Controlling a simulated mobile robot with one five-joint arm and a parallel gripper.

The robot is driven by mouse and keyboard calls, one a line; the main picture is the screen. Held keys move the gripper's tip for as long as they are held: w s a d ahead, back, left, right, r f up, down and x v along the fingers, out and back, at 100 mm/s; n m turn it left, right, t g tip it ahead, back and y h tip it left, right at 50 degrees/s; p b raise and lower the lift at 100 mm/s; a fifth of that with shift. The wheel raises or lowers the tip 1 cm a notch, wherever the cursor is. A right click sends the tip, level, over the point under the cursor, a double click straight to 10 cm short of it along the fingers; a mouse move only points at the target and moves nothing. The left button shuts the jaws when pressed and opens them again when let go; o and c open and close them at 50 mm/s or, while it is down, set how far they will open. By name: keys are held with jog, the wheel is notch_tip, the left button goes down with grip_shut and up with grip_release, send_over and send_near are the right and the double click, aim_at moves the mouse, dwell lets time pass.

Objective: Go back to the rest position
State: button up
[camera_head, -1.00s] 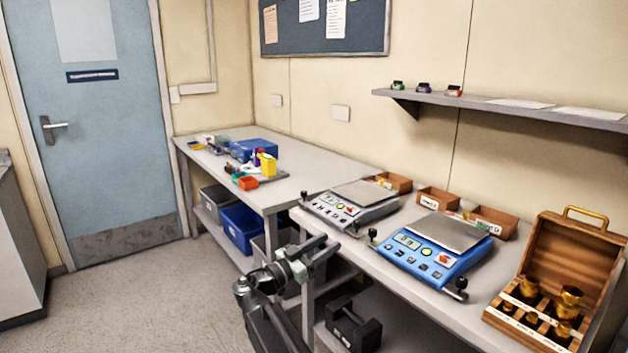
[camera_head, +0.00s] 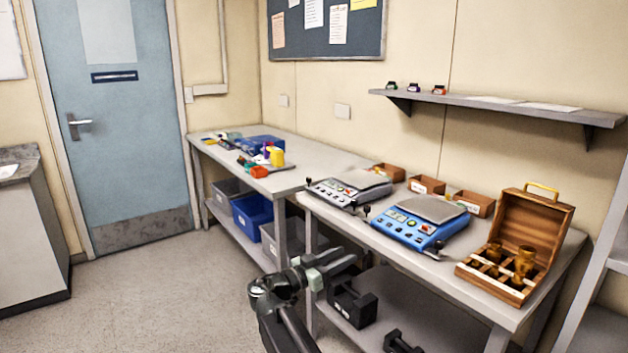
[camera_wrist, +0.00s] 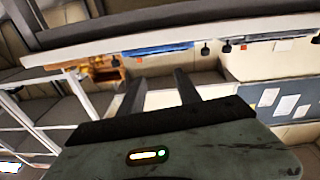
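My gripper (camera_head: 340,260) is held out in front of the bench, around the height of its top and off its front edge. In the wrist view my gripper (camera_wrist: 158,84) shows two dark fingers standing apart with nothing between them. The wrist view looks tilted or upside down towards the bench's front edge. The bench (camera_head: 470,287) carries a grey scale (camera_head: 345,192), a blue scale (camera_head: 418,224) and an open wooden box (camera_head: 525,235) with brass weights. None of these touches my gripper.
Dark weights (camera_head: 352,303) sit on the bench's lower shelf. A farther table (camera_head: 310,172) holds small coloured items, with blue and grey bins (camera_head: 252,216) below. A wall shelf (camera_head: 480,102) is above. A shelf rack stands at the right edge. The floor (camera_head: 170,295) at left is clear.

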jog(key=s+d+f+n+g+y, duration=0.25)
jog(key=s+d+f+g, duration=0.2)
jog(key=d+f, duration=0.35)
jog(key=s+d+f+n+g+y, duration=0.25)
jog(key=s+d+f+y, duration=0.2)
jog(key=f, duration=0.55)
jog(key=s+a+f+n+g+y, duration=0.2)
jog(key=s+f+n+g+y, duration=0.25)
jog(key=s+f+y, duration=0.4)
notch_tip(320, 180, up, 25)
jog(key=s+p, duration=0.2)
jog(key=p, duration=2.2)
jog(key=shift+a+n+t, duration=0.45)
jog(key=shift+s, duration=0.1)
